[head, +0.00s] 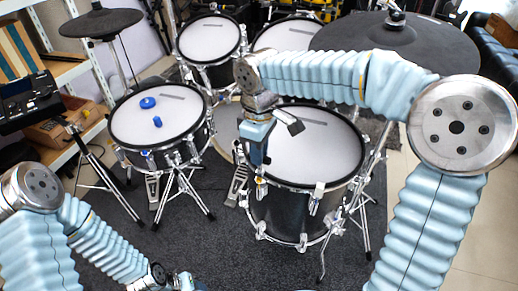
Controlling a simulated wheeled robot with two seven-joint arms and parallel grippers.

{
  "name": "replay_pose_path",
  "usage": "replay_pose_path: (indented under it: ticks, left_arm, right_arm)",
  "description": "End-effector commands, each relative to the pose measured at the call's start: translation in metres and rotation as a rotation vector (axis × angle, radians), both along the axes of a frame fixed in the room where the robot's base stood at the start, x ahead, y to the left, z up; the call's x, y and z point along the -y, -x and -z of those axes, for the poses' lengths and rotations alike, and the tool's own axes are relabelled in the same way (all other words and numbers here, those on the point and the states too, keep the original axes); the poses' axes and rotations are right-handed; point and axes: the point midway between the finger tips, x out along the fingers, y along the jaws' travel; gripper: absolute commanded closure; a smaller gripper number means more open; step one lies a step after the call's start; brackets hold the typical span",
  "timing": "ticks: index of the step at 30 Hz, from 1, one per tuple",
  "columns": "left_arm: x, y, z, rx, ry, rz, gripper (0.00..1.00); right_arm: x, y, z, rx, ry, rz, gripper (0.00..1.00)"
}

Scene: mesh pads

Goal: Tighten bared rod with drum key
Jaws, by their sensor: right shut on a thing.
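A dark floor tom (300,210) with a white mesh head (318,150) stands right of centre. Several tension rods and lugs line its metal rim. My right gripper (256,160) points down at the left front part of this rim, close to a rod there. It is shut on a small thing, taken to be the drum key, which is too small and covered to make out. I cannot tell whether it sits on the rod. My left gripper (178,284) is low at the bottom edge, partly cut off, away from the drums.
A snare drum (190,112) stands to the left with a blue round piece (148,102) and a small blue piece (157,121) on its head. Two more toms, a dark cymbal pad (400,42) and stand legs crowd the back and sides. The dark carpet (210,245) in front is clear.

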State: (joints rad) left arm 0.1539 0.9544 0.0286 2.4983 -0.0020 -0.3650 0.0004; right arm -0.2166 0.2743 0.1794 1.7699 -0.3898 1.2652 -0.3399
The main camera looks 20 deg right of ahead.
Motion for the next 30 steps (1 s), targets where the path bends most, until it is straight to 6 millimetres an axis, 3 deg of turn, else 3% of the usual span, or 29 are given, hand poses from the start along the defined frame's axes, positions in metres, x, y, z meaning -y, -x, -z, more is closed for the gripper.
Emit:
replay_pose_path:
  ticks: [30]
  left_arm:
    - [0.0,0.0,0.006,0.0,0.0,0.0,0.57]
  right_arm:
    - [0.0,0.0,0.013,0.0,0.0,0.0,1.0]
